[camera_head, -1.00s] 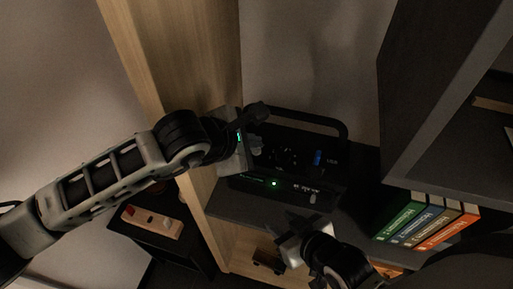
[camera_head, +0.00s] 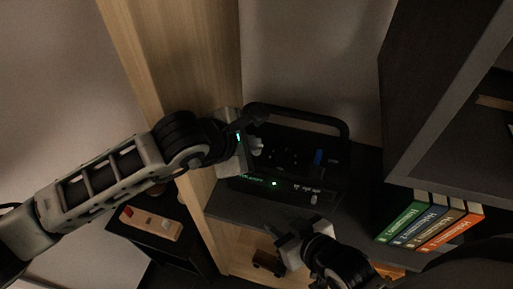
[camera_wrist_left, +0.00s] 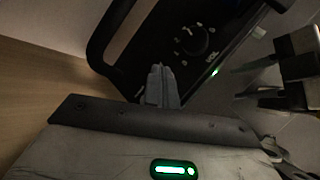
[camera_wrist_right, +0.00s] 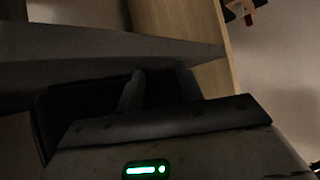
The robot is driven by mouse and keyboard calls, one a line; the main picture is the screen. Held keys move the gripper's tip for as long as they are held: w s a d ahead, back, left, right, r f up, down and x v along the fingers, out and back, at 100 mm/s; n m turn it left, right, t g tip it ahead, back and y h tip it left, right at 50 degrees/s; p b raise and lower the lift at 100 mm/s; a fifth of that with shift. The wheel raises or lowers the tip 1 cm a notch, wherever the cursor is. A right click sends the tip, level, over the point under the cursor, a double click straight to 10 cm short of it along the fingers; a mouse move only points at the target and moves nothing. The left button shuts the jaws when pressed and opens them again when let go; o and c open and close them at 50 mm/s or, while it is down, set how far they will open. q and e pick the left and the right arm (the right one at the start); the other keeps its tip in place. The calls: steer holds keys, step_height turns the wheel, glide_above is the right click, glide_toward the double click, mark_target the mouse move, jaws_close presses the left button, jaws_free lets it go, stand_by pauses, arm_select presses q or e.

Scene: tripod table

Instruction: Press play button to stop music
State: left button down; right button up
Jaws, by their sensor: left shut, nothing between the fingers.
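A black radio-like player (camera_head: 290,150) with a loop handle stands on a dark shelf. Its front has knobs, a blue mark (camera_head: 318,157), and a green light (camera_head: 274,183). Small labels are unreadable, and I cannot tell which control is play. My left gripper (camera_head: 257,146) is shut and empty in front of the player's left part. In the left wrist view its fingers (camera_wrist_left: 160,72) lie together close to the black face, beside a round knob (camera_wrist_left: 190,40); contact cannot be told. My right gripper (camera_head: 280,230) is below the player, apart from it. In the right wrist view its fingers (camera_wrist_right: 160,75) are spread.
A wooden side panel (camera_head: 175,65) stands left of the player. Several books (camera_head: 425,222) stand to the right beneath a dark cabinet (camera_head: 440,90). A small dark table (camera_head: 165,250) with a wooden block (camera_head: 150,222) is at the lower left.

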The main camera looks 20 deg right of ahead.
steer(key=shift+f, duration=0.1)
stand_by(0.4)
arm_select(q)
steer(key=shift+r, duration=0.65)
steer(key=shift+r, duration=0.1)
arm_select(e)
steer(key=shift+w+a+r+p, duration=0.15)
steer(key=shift+r+p, duration=0.65)
steer(key=shift+p, duration=0.45)
arm_select(q)
step_height(320, 180, up, 5)
steer(key=shift+f, duration=0.1)
arm_select(e)
steer(key=shift+r, duration=0.1)
